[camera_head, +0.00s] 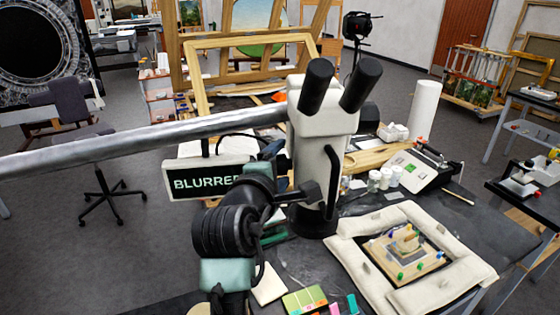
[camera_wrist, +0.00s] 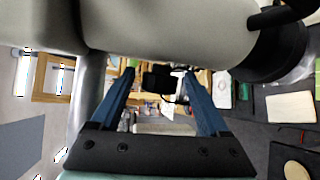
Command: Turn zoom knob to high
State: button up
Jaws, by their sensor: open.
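The white microscope (camera_head: 322,135) with two black eyepieces hangs on a grey boom (camera_head: 150,137) over the bench. It fills the top of the wrist view (camera_wrist: 165,38), with a dark ring (camera_wrist: 272,52) at right. My gripper is open, its two blue fingers pointing away beside the microscope body (camera_wrist: 160,74). A dark blocky thing (camera_wrist: 160,79) shows between the fingertips; I cannot tell whether it is the zoom knob or something behind. In the head view my dark arm hides the microscope's lower left side, and no zoom knob shows clearly. A screen (camera_head: 205,181) reads "BLURRED", partly covered by my arm.
A padded cream frame (camera_head: 350,255) around a small board with coloured pegs (camera_head: 405,252) lies on the bench at right. White jars (camera_head: 385,178) and a grey-white device (camera_head: 415,170) stand behind it. Coloured pads (camera_head: 305,300) lie in front. The boom crosses close to my arm.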

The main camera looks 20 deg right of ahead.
grip_shut()
dwell(0.5)
jog(key=shift+f+b, duration=0.15)
jog(key=shift+b, duration=0.3)
